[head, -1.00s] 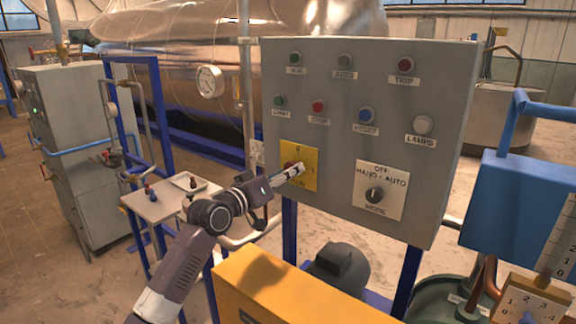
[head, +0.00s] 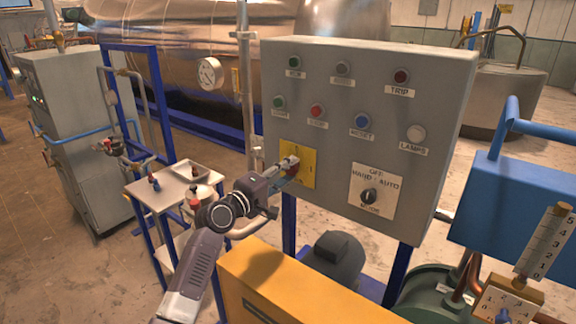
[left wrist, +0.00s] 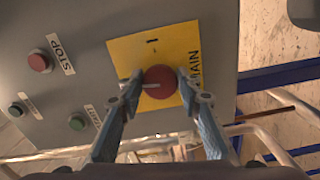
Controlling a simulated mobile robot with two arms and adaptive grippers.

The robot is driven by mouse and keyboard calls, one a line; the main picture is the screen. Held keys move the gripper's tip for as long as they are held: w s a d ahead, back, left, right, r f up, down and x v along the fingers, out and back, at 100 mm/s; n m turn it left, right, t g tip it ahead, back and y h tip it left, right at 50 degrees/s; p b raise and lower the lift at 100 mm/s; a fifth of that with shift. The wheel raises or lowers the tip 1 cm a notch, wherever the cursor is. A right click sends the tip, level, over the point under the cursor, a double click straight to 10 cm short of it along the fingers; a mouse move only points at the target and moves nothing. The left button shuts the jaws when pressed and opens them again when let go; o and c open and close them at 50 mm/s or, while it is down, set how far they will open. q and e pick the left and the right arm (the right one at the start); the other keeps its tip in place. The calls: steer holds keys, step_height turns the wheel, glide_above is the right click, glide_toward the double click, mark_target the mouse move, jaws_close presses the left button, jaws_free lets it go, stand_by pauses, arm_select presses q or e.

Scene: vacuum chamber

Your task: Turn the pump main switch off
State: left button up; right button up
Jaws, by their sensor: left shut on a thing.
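The pump main switch is a red round knob (left wrist: 160,82) on a yellow plate (head: 310,165) at the panel's lower left. In the left wrist view its white pointer line points left, away from the MAIN label (left wrist: 194,66) and towards the panel's top side. It does not point at the I mark (left wrist: 152,41). The mark at the pointer's end is hidden by a finger. My left gripper (head: 291,163) is shut on the knob, one finger on each side, as the left wrist view (left wrist: 160,88) also shows. My right gripper is out of view.
The grey panel (head: 450,130) also carries several buttons and lamps and a MODE selector (head: 369,196). A yellow housing (head: 290,290) and a dark motor (head: 337,258) stand below it.

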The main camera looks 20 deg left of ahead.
arm_select(q)
steer(key=shift+n+p, duration=0.45)
steer(key=shift+n, duration=0.35)
steer(key=o, duration=1.2)
steer(key=shift+c, duration=0.2)
steer(key=shift+s+a, duration=0.1)
steer(key=v, duration=1.1)
steer(key=shift+s+a, duration=0.15)
steer(key=shift+s, duration=0.25)
